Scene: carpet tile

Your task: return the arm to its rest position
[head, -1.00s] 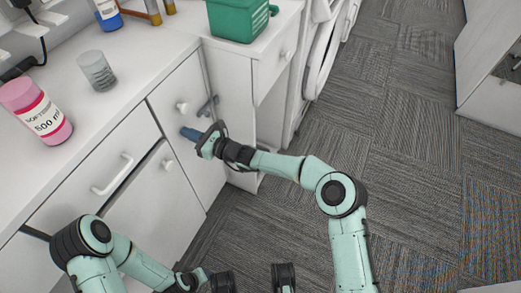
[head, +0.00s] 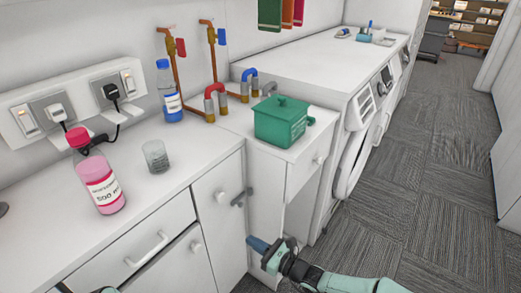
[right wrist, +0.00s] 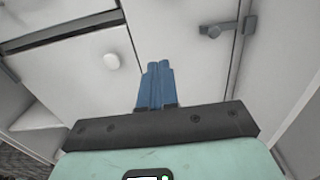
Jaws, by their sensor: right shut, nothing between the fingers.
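My right gripper (head: 258,245) is low in the head view, in front of the white cabinet door (head: 222,225) and below the counter edge. Its blue fingers are together and empty. In the right wrist view the same gripper (right wrist: 157,80) points at the white cabinet front, with a round knob (right wrist: 111,61) to its left and a metal latch (right wrist: 214,30) to its right. I cannot tell whether the fingertips touch the door. Of my left arm only a small piece shows at the bottom left edge of the head view, and its gripper is out of view.
The white counter (head: 185,155) holds a pink bottle (head: 100,180), a clear cup (head: 155,156) and a blue-capped bottle (head: 170,95). A green pot (head: 281,122) stands beyond. A washing machine (head: 352,150) stands further back. The carpet floor (head: 420,190) to the right is clear.

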